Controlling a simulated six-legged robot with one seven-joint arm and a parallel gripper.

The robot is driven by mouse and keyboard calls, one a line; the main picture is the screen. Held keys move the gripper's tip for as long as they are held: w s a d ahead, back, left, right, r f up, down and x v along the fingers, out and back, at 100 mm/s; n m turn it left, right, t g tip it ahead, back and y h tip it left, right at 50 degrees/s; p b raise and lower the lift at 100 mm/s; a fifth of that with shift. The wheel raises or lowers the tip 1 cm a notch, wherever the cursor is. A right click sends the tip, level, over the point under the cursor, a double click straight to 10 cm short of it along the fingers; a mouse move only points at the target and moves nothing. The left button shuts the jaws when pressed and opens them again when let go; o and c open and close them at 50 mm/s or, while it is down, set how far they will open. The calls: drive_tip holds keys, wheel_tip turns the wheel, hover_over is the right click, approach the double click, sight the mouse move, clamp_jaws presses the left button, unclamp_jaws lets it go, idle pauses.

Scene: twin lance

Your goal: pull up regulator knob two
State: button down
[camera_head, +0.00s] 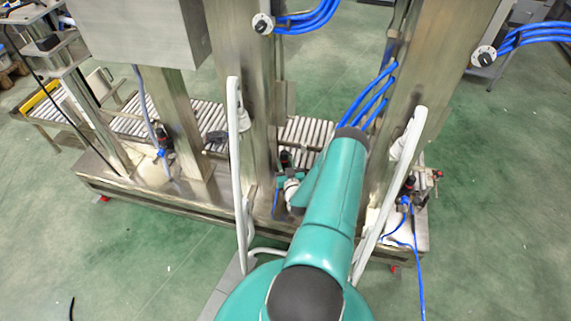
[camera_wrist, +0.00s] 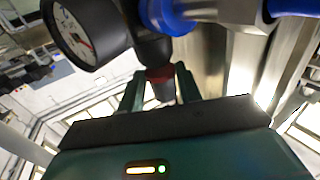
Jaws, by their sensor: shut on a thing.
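In the wrist view, the regulator knob (camera_wrist: 162,90) is a small dark grey cylinder below a red ring (camera_wrist: 160,73) on a black regulator body (camera_wrist: 152,48). My gripper (camera_wrist: 160,80) has one finger on each side of the knob and is shut on it. A round pressure gauge (camera_wrist: 88,32) with a white face sits at the upper left of the knob. In the head view, my teal arm reaches down to the steel machine base and hides much of the spot. A regulator (camera_head: 285,160) shows just left of the arm. I cannot read any number on it.
A blue fitting (camera_wrist: 168,15) lies close above the knob. Steel posts (camera_head: 258,100) and pale curved rails (camera_head: 238,170) flank my arm. Blue hoses (camera_head: 372,100) hang near it. Other regulators stand at left (camera_head: 163,137) and right (camera_head: 408,187). Green floor (camera_head: 485,215) is open at right.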

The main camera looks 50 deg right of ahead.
drive_tip(key=c, duration=1)
unclamp_jaws()
drive_tip(key=shift+r, duration=0.3)
drive_tip(key=shift+o, duration=0.3)
drive_tip(key=shift+f, duration=0.15)
drive_tip(key=shift+s+a, duration=0.1)
drive_tip(key=v, duration=1.3)
drive_tip(key=shift+s+a, duration=0.15)
drive_tip(key=shift+s, duration=0.1)
